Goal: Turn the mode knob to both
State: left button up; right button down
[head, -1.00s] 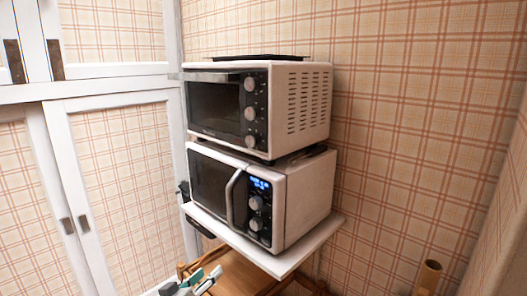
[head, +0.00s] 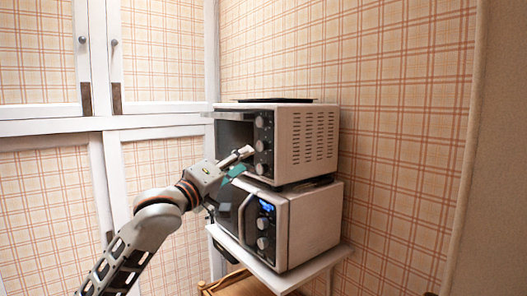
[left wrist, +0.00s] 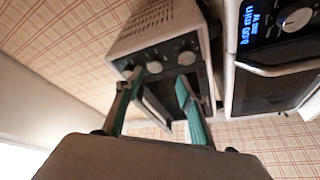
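The upper oven (head: 308,138) is white with a dark front and a column of round silver knobs. Its middle knob (head: 261,145) shows beside my left gripper (head: 243,160) in the head view. In the left wrist view my left gripper (left wrist: 160,78) is open, its two teal-backed fingers apart. The middle knob (left wrist: 154,67) lies beyond and between the fingertips, with no clear contact. The lower knob (left wrist: 186,58) is just past the right finger. The knob markings are too small to read, so I cannot tell the mode setting. My right gripper is not in view.
A white microwave (head: 316,225) with a lit blue display (head: 267,206) stands under the oven on a white shelf (head: 283,279). A dark flat tray (head: 275,100) lies on top of the oven. White-framed cabinet doors (head: 112,128) stand at the left.

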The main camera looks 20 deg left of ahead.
aim_at(259, 147)
pick_arm(q)
jog(key=shift+r+p+x, duration=0.2)
jog(key=shift+p+x, duration=0.05)
jog(key=shift+x, duration=1.05)
jog(key=shift+r+p+x, duration=0.2)
jog(key=shift+p+x, duration=0.05)
jog(key=shift+x, duration=1.05)
jog(key=shift+r+p+x, duration=0.2)
jog(key=shift+p+x, duration=0.05)
jog(key=shift+x, duration=1.05)
jog(key=shift+a, duration=0.15)
grip_shut()
